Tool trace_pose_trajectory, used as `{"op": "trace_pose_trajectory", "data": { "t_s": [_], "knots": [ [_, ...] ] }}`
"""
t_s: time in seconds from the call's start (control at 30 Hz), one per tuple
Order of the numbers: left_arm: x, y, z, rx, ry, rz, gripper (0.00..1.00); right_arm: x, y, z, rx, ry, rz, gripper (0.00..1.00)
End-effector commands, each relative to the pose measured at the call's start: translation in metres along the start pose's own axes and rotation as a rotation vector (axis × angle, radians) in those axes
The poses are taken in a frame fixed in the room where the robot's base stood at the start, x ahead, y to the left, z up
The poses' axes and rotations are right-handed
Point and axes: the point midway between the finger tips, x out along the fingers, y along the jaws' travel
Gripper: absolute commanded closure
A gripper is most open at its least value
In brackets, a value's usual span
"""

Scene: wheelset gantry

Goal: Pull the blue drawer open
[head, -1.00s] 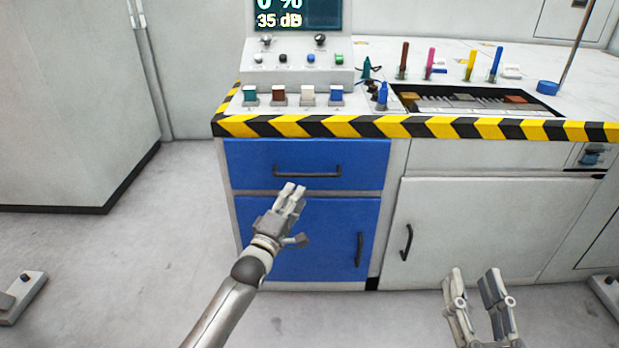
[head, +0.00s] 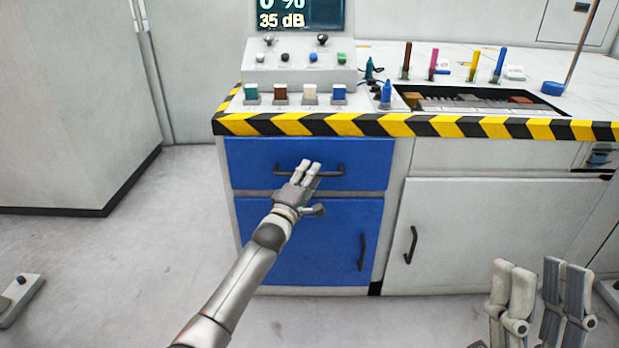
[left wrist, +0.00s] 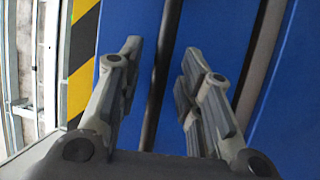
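The blue drawer (head: 240,165) is shut, at the upper left of the cabinet under the striped edge. Its dark bar handle (head: 330,173) runs across the front. My left gripper (head: 310,166) reaches over the handle's middle in the head view, its fingers partly hiding the bar. In the left wrist view my left gripper (left wrist: 162,50) is open, with the handle bar (left wrist: 163,70) between its fingers and a gap visible on both sides. The blue front (left wrist: 215,25) lies behind. My right gripper (head: 540,270) is open and empty, low at the right.
A blue door (head: 310,235) with an upright handle sits below the drawer. A white door (head: 480,235) is to its right. The worktop's striped edge (head: 350,125) runs above, with a control panel (head: 300,75) on top. The floor (head: 190,220) left of the cabinet is clear.

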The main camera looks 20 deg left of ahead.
Motion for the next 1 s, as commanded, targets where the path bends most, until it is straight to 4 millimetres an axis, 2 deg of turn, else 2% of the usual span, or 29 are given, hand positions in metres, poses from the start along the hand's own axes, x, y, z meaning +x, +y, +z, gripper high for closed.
{"op": "trace_pose_trajectory", "data": {
  "t_s": [0.2,0.47,0.73,1.0],
  "knots": [
    [0.0057,0.0,0.0003,0.0,0.0,0.0,0.66,-0.0014,-0.0009,-0.0103,0.003,0.057,-0.001,0.6],
    [0.006,0.0002,0.0003,0.0,-0.001,0.0,0.66,-0.0013,-0.001,-0.0112,0.003,0.06,-0.001,0.6],
    [0.0058,0.0,0.0003,0.0,0.0,0.0,1.0,-0.0012,-0.0011,-0.0112,0.003,0.06,-0.002,0.6],
    [0.0057,-0.0002,0.0003,0.0,0.0,-0.001,1.0,-0.0011,-0.0011,-0.0112,0.003,0.06,-0.002,0.6]
  ]
}}
